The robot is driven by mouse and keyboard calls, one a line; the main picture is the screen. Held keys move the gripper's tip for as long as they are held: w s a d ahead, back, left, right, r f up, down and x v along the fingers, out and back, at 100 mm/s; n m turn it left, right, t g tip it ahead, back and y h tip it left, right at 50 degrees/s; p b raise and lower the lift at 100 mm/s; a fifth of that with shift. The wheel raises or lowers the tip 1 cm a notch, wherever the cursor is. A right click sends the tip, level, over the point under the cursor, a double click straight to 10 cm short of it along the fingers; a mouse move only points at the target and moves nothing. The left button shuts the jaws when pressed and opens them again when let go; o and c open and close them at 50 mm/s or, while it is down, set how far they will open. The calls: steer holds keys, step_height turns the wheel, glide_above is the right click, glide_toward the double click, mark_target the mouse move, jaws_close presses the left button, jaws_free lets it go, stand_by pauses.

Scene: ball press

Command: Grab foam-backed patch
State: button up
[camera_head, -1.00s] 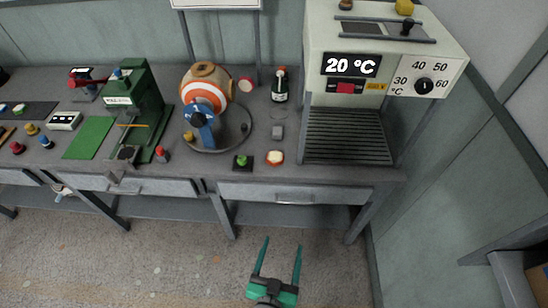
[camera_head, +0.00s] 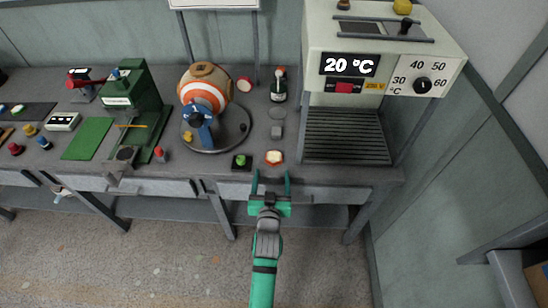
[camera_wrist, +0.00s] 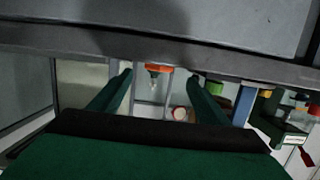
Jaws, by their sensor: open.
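My gripper (camera_head: 271,178) is open and empty at the front edge of the table, its two green fingers pointing toward the table. Just beyond the fingertips lies a small red-edged piece with a cream face (camera_head: 275,157), which looks like the foam-backed patch. It appears apart from the fingers. In the wrist view my gripper (camera_wrist: 160,78) has an orange-red piece (camera_wrist: 158,69) between and beyond its fingertips, probably the same patch. A second red-and-cream round piece (camera_head: 244,84) lies farther back, right of the striped ball (camera_head: 205,88); I cannot tell its kind for sure.
A green button on a black base (camera_head: 241,162) sits just left of the patch, and a small grey block (camera_head: 277,132) behind it. The heater box (camera_head: 385,60), reading 20 °C, stands to the right. The table's front edge (camera_head: 330,180) and drawers are close to my gripper.

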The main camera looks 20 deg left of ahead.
mark_target(274, 158)
steer(key=shift+r+x, duration=0.1)
steer(key=shift+x, duration=1.75)
steer(key=shift+r+x, duration=0.15)
steer(key=shift+x, duration=1.65)
steer(key=shift+w+d, duration=0.1)
steer(key=c, duration=1.1)
